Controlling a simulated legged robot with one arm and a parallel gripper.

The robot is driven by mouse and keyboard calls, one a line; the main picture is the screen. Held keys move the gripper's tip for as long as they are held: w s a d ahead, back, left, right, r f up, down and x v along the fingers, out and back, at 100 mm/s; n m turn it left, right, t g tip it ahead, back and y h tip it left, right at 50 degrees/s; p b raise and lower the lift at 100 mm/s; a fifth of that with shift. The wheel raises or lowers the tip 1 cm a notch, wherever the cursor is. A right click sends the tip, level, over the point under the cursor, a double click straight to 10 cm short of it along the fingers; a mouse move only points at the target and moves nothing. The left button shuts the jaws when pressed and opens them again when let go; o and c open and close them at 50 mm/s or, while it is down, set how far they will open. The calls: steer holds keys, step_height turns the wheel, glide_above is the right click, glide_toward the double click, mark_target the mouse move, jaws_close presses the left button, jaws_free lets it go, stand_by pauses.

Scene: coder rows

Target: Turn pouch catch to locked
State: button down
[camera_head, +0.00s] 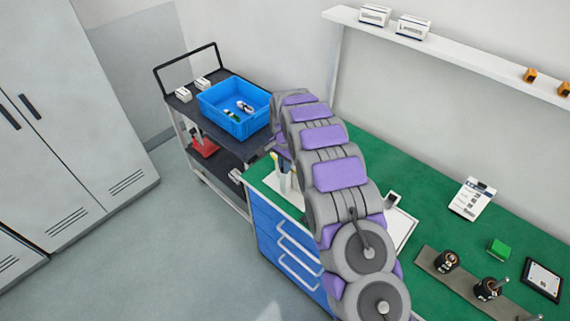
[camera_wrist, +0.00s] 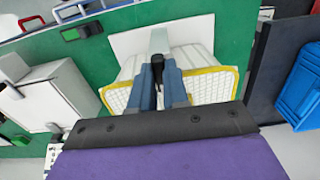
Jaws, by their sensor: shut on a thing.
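The pouch (camera_wrist: 213,84) lies on the green bench top in the wrist view. It has a white grid-patterned face and a yellow border. A small black catch (camera_wrist: 157,62) sits at its middle, in line with a pale grey upright piece (camera_wrist: 158,42). My gripper (camera_wrist: 158,72) reaches over the pouch, and its two blue-grey fingers are shut on the black catch. The fingers hide much of the catch, so I cannot tell which way it is turned. In the head view my arm covers most of the pouch and my gripper.
The green bench (camera_head: 430,213) carries a white card stand (camera_head: 471,199), a green block (camera_head: 498,249) and a holder strip with dark round parts (camera_head: 447,261). A cart with a blue bin (camera_head: 233,124) stands at the bench's left end. The floor in front is clear.

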steer(key=shift+a, duration=0.1)
steer(key=c, duration=1.1)
jaws_free()
steer(key=shift+a, duration=0.15)
steer(key=shift+r, duration=0.2)
step_height(320, 180, up, 17)
steer(key=shift+w+f+p, duration=0.1)
steer(key=shift+p, duration=0.2)
